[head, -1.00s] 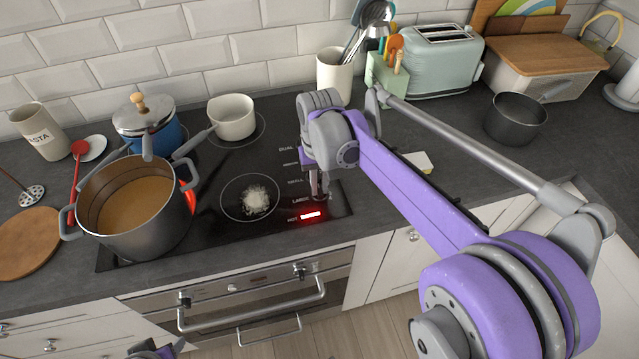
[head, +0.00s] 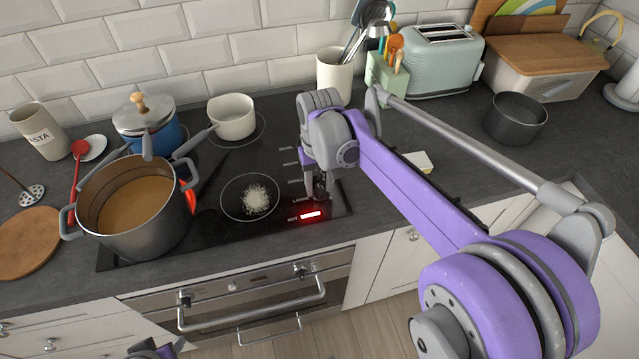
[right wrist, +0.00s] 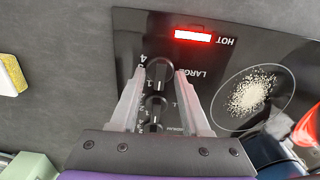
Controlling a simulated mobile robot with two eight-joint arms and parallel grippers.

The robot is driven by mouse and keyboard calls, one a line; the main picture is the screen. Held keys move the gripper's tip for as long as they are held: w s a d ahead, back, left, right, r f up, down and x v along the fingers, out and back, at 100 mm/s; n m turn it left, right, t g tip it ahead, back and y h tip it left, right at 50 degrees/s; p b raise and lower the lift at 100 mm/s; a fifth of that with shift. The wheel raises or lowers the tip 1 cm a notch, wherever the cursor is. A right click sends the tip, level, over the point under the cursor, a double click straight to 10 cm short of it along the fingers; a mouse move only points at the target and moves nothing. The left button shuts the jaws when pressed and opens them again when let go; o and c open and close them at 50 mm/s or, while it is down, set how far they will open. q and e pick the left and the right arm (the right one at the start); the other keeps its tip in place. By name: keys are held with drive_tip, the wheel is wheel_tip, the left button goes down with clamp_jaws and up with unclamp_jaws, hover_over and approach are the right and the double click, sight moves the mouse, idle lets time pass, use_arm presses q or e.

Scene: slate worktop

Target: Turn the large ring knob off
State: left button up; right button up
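The large ring knob (right wrist: 160,73) is a black knob beside the printed word LARGE on the cooktop's control strip. In the right wrist view it lies between the fingertips of my right gripper (right wrist: 160,75), with a narrow gap seeming to show on each side. In the head view my right gripper (head: 317,192) points down over the control strip and hides most of the knob. Part of my left gripper (head: 152,349) shows at the bottom edge of the head view, its fingers not clear. A red HOT light (head: 310,215) glows by the strip.
A second knob (right wrist: 155,107) sits close behind. A large grey pot (head: 133,240) of brown liquid stands on a red-glowing ring at left. White grains lie on a small ring (head: 232,207). A blue pot (head: 165,140) and white saucepan (head: 233,120) stand behind.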

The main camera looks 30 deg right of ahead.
sight(319, 190)
wheel_tip(319, 190, up, 11)
drive_tip(key=shift+p, duration=0.4)
drive_tip(key=shift+f, duration=0.15)
idle(0.5)
drive_tip(key=s+a+f+t, duration=0.1)
drive_tip(key=s+f, duration=0.1)
drive_tip(key=s, duration=0.1)
drive_tip(key=s+a+f+n+t, duration=0.1)
drive_tip(key=s+a+f, duration=0.1)
drive_tip(key=s, duration=0.1)
drive_tip(key=s+a+f+t, duration=0.1)
drive_tip(key=s+f, duration=0.1)
drive_tip(key=s, duration=0.1)
drive_tip(key=shift+s+a+f+n+p, duration=0.1)
drive_tip(key=shift+a+f+n+p, duration=0.15)
drive_tip(key=shift+a+n+p, duration=0.1)
drive_tip(key=s+a+f+t, duration=0.2)
drive_tip(key=s+f, duration=0.5)
drive_tip(key=shift+f+n, duration=0.15)
drive_tip(key=shift+n, duration=0.3)
